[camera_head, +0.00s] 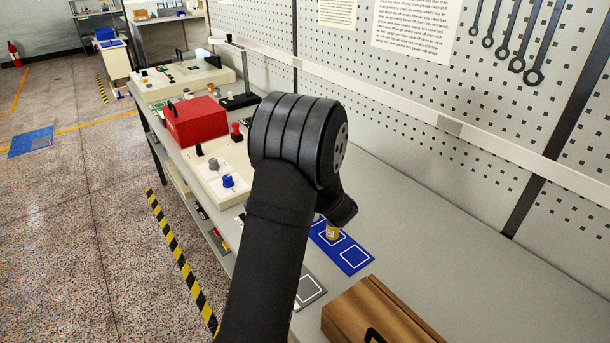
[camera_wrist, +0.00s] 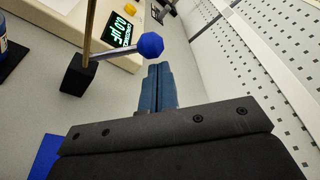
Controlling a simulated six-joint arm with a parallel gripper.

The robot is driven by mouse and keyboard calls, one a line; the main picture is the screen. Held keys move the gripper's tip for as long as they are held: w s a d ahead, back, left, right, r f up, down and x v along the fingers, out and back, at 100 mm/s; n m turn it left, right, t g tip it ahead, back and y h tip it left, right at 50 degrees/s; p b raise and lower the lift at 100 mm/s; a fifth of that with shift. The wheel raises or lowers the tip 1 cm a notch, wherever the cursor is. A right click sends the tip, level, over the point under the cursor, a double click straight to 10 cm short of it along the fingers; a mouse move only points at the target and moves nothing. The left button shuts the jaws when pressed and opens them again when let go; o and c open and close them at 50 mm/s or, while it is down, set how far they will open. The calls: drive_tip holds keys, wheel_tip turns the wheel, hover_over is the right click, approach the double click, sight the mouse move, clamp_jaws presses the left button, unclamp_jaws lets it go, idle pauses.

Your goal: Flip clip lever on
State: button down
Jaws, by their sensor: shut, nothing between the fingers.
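In the wrist view, a lever with a blue faceted knob (camera_wrist: 150,46) on a pale metal rod (camera_wrist: 117,53) reaches out from a small black block (camera_wrist: 77,76). A thin brassy post (camera_wrist: 90,32) rises from the block. The rod is tilted slightly up toward the knob in the picture. My gripper (camera_wrist: 160,72) is shut and empty, its blue fingers together. The fingertips appear just below and right of the knob in the picture; I cannot tell whether they touch it. In the head view my arm hides the lever and the fingers.
A display box (camera_wrist: 122,28) with green digits stands beyond the lever. A blue mat (camera_head: 355,260) with white squares carries a small orange-yellow item (camera_head: 332,232). A wooden box (camera_head: 375,315) is at the front. A red box (camera_head: 195,121) is farther back. The perforated wall (camera_head: 400,100) bounds the right side.

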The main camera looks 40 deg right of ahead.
drive_tip(key=shift+a+r+n, duration=0.3)
drive_tip(key=shift+r+n, duration=0.05)
drive_tip(key=shift+n, duration=0.25)
drive_tip(key=a+r+n+t, duration=0.1)
drive_tip(key=a+n+t, duration=0.2)
drive_tip(key=a+n, duration=0.6)
drive_tip(key=shift+a+r+n, duration=0.2)
drive_tip(key=shift+r+n, duration=0.05)
drive_tip(key=shift+n, duration=1.65)
drive_tip(key=shift+a, duration=0.1)
drive_tip(key=v, duration=1)
drive_tip(key=shift+f, duration=0.15)
